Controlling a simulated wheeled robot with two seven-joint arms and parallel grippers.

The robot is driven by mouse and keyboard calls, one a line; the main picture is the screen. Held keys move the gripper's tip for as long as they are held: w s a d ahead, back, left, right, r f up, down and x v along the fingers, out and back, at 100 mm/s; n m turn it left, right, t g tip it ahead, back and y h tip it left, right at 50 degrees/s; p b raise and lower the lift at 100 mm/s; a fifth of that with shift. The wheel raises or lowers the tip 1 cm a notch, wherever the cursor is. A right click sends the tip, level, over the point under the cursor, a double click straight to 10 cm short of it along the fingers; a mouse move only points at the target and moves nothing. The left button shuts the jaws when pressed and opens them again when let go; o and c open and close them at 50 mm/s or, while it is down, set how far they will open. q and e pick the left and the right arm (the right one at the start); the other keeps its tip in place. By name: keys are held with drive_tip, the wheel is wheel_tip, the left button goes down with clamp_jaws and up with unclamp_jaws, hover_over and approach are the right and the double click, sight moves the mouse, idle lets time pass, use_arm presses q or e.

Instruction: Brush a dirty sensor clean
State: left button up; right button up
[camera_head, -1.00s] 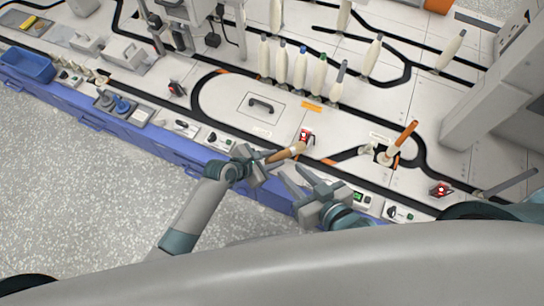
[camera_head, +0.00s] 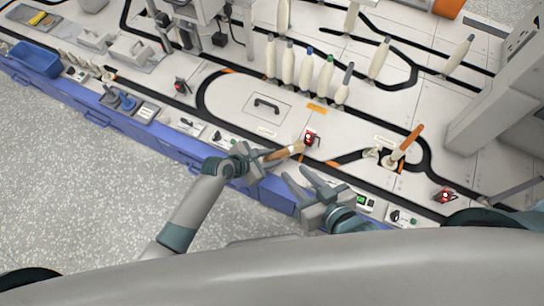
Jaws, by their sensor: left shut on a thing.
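My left gripper (camera_head: 257,163) is shut on a brush (camera_head: 280,154) with a wooden handle. The brush points right, and its pale bristle end is at or just in front of a small sensor (camera_head: 310,138) showing red on the white table; I cannot tell whether they touch. My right gripper (camera_head: 308,186) is open and empty, to the right of the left gripper and near the table's front edge. Another small red device (camera_head: 445,195) sits at the right, and a darker one (camera_head: 181,86) with a little red at the left. Dirt is too small to make out.
Several pale bobbins (camera_head: 288,64) stand upright behind the sensor. A stand with an orange-handled tool (camera_head: 408,143) is to its right. A hatch with a black handle (camera_head: 266,104) lies to its left. A blue bin (camera_head: 35,60) is at far left.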

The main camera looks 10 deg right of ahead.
use_arm(q)
drive_tip(key=shift+s+d+r+p, duration=0.3)
drive_tip(key=shift+s+d+p, duration=0.05)
drive_tip(key=shift+d+p, duration=0.3)
drive_tip(key=shift+s+d, duration=0.15)
drive_tip(key=shift+d, duration=0.2)
drive_tip(key=shift+w+a+r+p, duration=0.15)
drive_tip(key=shift+w+a+p, duration=0.15)
drive_tip(key=shift+a, duration=0.2)
drive_tip(key=shift+w+a+r+p, duration=0.1)
drive_tip(key=shift+w+a+p, duration=0.2)
drive_tip(key=shift+a, duration=0.2)
drive_tip(key=shift+f, duration=0.1)
drive_tip(key=shift+s+d, duration=0.1)
drive_tip(key=shift+s+d+f, duration=0.4)
drive_tip(key=shift+s+d, duration=0.15)
drive_tip(key=shift+d, duration=0.25)
